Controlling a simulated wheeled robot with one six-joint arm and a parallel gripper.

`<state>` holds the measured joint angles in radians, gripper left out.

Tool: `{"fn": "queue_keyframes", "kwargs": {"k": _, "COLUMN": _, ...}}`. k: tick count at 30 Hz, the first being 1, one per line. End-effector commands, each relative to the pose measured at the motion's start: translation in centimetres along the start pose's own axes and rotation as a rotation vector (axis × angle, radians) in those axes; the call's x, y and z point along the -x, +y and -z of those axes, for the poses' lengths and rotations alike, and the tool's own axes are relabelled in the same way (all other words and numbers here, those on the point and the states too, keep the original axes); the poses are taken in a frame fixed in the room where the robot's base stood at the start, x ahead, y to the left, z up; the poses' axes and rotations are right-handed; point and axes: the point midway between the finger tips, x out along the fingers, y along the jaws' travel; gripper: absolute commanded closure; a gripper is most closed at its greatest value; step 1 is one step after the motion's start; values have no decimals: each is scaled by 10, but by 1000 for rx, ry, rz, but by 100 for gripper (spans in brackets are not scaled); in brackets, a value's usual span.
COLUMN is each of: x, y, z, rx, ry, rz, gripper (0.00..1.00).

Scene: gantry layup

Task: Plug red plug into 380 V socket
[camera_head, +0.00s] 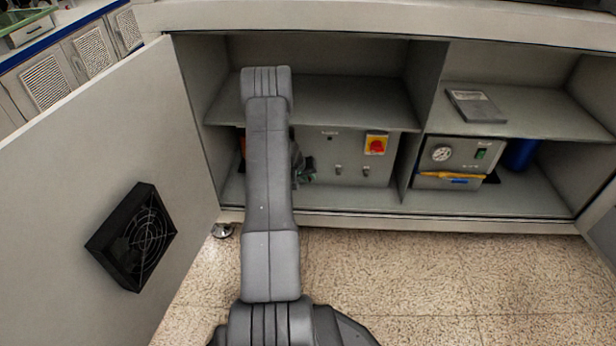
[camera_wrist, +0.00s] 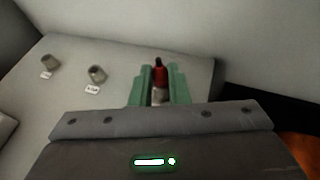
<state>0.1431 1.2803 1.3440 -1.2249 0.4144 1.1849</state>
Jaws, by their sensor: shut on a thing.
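My gripper (camera_wrist: 159,84) is shut on the red plug (camera_wrist: 159,74), which sits between its two green fingers in the wrist view. The plug has a dark end and a pale lower part. It is over the right part of a light grey panel; I cannot tell whether it touches a socket. Two metal sockets, one (camera_wrist: 50,64) and another (camera_wrist: 96,74), stand to the left with small labels too blurred to read. In the head view the grey box (camera_head: 350,155) shows two sockets, and my arm mostly hides the gripper.
A red-and-yellow switch (camera_head: 376,144) is on the box. The shelf (camera_head: 340,95) lies just above it. An open door with a black fan (camera_head: 135,238) is at left. A gauge unit (camera_head: 455,160) and blue cylinder (camera_head: 518,153) fill the right compartment.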

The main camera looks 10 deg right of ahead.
Motion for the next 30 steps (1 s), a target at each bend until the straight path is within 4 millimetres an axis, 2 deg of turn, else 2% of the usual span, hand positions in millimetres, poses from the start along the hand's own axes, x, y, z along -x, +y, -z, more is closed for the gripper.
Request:
{"fn": "queue_keyframes", "kwargs": {"k": 1, "x": 0, "y": 0, "z": 1, "rx": 0, "ry": 1, "rz": 1, "gripper": 81}}
{"fn": "queue_keyframes", "kwargs": {"k": 4, "x": 0, "y": 0, "z": 1, "rx": 0, "ry": 1, "rz": 1, "gripper": 61}}
{"fn": "queue_keyframes", "kwargs": {"k": 5, "x": 0, "y": 0, "z": 1, "rx": 0, "ry": 1, "rz": 1, "gripper": 60}}
{"fn": "queue_keyframes", "kwargs": {"k": 13, "x": 1, "y": 0, "z": 1, "rx": 0, "ry": 1, "rz": 1, "gripper": 60}}
{"fn": "queue_keyframes", "kwargs": {"k": 16, "x": 8, "y": 0, "z": 2, "rx": -1, "ry": 3, "rz": 1, "gripper": 60}}
{"fn": "queue_keyframes", "kwargs": {"k": 20, "x": 29, "y": 1, "z": 2, "rx": -1, "ry": 3, "rz": 1, "gripper": 60}}
{"fn": "queue_keyframes", "kwargs": {"k": 30, "x": 106, "y": 1, "z": 2, "rx": 0, "ry": 3, "rz": 1, "gripper": 60}}
